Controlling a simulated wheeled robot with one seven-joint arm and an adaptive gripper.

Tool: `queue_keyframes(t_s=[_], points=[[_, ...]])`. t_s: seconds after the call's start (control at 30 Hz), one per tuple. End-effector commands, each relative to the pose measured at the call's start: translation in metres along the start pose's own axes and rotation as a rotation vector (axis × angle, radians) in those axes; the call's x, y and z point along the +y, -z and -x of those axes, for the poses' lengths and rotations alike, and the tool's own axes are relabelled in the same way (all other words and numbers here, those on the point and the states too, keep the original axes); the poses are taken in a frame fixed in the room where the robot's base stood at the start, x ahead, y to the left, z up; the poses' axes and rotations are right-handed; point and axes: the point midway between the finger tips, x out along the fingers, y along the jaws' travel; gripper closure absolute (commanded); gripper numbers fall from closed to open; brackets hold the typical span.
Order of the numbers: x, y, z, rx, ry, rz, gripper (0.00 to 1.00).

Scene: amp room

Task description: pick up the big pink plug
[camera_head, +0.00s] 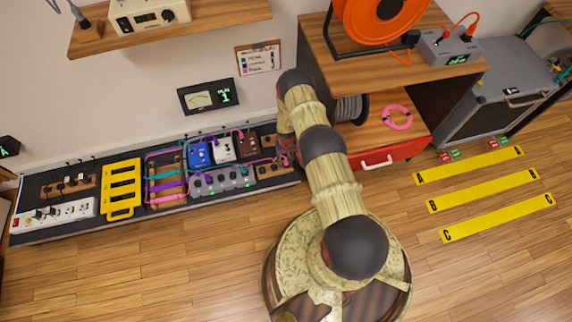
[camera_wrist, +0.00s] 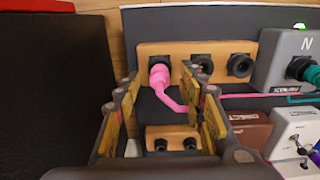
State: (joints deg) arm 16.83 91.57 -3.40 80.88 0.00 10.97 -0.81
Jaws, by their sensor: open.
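The big pink plug (camera_wrist: 160,75) sits in the left socket of a wooden socket block (camera_wrist: 222,50) in the wrist view. Its pink cable runs down and to the right from it. My gripper (camera_wrist: 163,84) is open, with one finger on each side of the plug in the picture. I cannot tell whether the fingers touch it. The right finger partly covers the block's middle socket. In the head view my arm hides the gripper, and the plug cannot be made out clearly beside the wooden block (camera_head: 275,170) at the pedalboard's right end.
A smaller wooden block (camera_wrist: 172,139) with dark sockets lies below the plug. A grey pedal (camera_wrist: 288,58) with a teal plug and a white pedal (camera_wrist: 296,128) stand to the right. In the head view, a red drawer (camera_head: 388,158) is right of my arm.

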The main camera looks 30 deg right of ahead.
Motion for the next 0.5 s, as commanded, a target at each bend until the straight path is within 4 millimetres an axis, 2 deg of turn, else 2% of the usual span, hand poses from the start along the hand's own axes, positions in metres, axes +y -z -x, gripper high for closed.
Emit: queue_keyframes(t_s=[0.03,0.13,0.4,0.5], points=[[0.0003,-0.0009,-0.0111,-0.001,0.0,0.0,0.6],[0.0003,-0.0001,-0.0179,0.0,0.0,0.0,0.6],[0.0003,0.0002,-0.0186,0.001,0.0,0.0,0.6],[0.0003,0.0001,-0.0186,0.001,0.0,0.0,0.64]])
